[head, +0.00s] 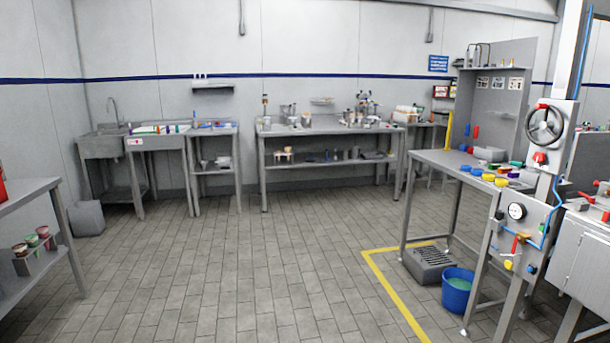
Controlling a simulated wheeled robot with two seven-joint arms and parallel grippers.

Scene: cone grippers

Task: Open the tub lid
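I cannot tell for sure which thing is the task's tub. Small round tubs with coloured tops (31,241) stand in a grey holder on the lower shelf of the left table. Small blue, yellow and other coloured round pieces (489,177) lie on the right workbench; they are too small to tell whether they are lids or tubs. A blue bucket (457,293) with green contents stands on the floor at the right, with no lid on it. Neither of my grippers is in view.
The tiled floor (230,275) in the middle is clear. A yellow floor line (398,301) borders the right workbench (440,166). A machine with a handwheel (544,126) stands at the right. A sink (103,145) and steel tables (328,126) line the back wall.

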